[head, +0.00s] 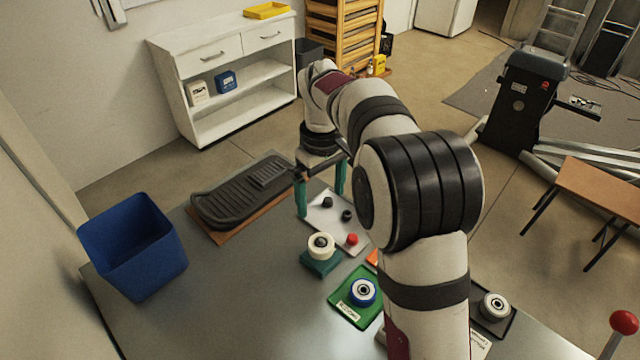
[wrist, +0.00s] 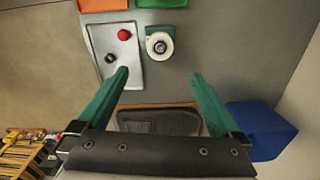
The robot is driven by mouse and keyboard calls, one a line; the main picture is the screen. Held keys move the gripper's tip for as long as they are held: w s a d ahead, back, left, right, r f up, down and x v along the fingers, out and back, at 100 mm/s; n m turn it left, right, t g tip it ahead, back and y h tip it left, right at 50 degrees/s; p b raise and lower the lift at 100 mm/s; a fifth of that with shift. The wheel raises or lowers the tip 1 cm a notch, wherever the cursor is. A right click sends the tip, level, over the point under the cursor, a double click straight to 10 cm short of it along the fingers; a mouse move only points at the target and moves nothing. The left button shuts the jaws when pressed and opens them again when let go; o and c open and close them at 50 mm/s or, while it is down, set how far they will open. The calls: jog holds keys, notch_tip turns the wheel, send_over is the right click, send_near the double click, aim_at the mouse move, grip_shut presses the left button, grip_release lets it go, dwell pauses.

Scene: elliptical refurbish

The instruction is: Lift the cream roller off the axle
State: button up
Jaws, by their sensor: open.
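The cream roller (head: 320,253) sits on a teal block (head: 318,267) on the grey table, with a dark axle end (head: 321,242) showing in its middle. In the wrist view the cream roller (wrist: 152,41) lies ahead of the fingertips, roughly centred between them, with its teal base (wrist: 174,30) partly hidden under it. My gripper (head: 321,205) has two teal fingers, spread apart with nothing between them. It is above the table, behind the roller in the head view and not touching it. The fingers also show in the wrist view (wrist: 160,75).
A pale tray (head: 325,224) with black and red knobs lies beside the roller. A green tray (head: 343,311) holds a blue-and-white roller (head: 363,292). A dark pedal (head: 235,195) on a brown board and a blue bin (head: 135,245) stand to the left. The table's front left is clear.

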aim_at(321, 240)
notch_tip(321, 240, down, 14)
jog(key=shift+s+f, duration=0.1)
jog(key=shift+f, duration=0.1)
jog(key=c, duration=1.4)
jog(key=o, duration=0.7)
jog(key=c, duration=0.7)
jog(key=shift+o, duration=0.2)
jog(key=shift+r, duration=2.7)
